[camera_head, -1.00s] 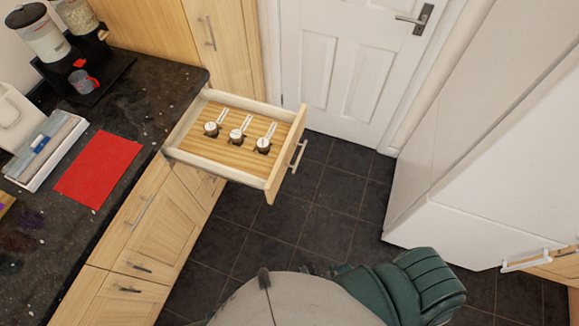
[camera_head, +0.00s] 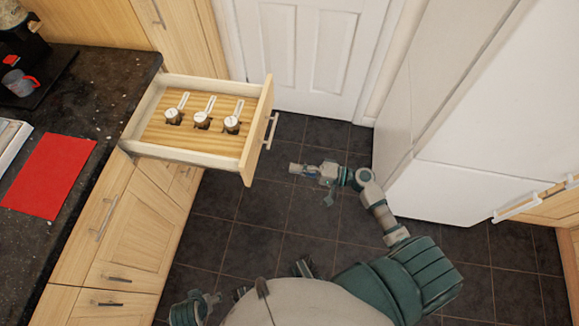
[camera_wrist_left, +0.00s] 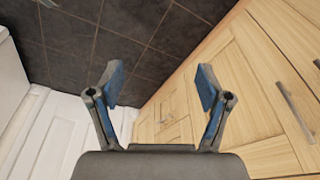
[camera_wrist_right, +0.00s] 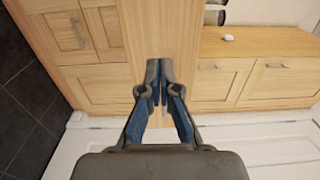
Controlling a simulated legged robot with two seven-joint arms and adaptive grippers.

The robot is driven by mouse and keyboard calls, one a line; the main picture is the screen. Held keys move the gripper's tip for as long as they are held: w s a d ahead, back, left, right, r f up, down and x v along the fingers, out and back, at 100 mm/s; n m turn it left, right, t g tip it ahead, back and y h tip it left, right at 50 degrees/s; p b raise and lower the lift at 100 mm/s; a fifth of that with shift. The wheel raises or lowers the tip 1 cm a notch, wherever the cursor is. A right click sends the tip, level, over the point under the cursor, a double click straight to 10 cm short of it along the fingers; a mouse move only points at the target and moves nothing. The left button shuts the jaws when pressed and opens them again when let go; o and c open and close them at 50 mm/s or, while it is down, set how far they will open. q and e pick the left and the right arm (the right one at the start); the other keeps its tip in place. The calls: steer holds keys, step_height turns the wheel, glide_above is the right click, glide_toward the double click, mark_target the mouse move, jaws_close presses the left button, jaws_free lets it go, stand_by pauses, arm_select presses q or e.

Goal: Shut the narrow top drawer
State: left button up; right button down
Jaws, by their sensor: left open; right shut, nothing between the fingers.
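The narrow top drawer (camera_head: 190,155) stands pulled out from under the black worktop in the head view, with its pale wooden front and metal handle (camera_head: 271,131) facing right. Three metal-and-white handled items (camera_head: 203,119) sit in its wooden insert. My right gripper (camera_head: 295,168) is beyond the drawer front, to the right of the handle and lower in the picture, apparently clear of it. In the right wrist view its fingers (camera_wrist_right: 161,82) are shut and empty. My left gripper (camera_wrist_left: 158,85) is open and empty in the left wrist view, above the floor beside wooden cupboard fronts.
Wooden cupboards (camera_head: 135,235) run below the worktop (camera_head: 85,110), which bears a red mat (camera_head: 48,175). A white door (camera_head: 310,55) is behind, and a tall white unit (camera_head: 455,120) stands at the right. Dark tiled floor (camera_head: 260,215) lies open between.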

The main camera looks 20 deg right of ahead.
mark_target(253, 161)
steer(key=x, duration=1.1)
steer(key=shift+p, duration=0.35)
steer(key=shift+w+a, duration=0.25)
steer(key=shift+a, duration=0.1)
arm_select(q)
steer(key=x, duration=0.2)
steer(key=shift+d+f, duration=0.1)
steer(key=shift+f, duration=0.2)
arm_select(e)
steer(key=shift+a, duration=0.1)
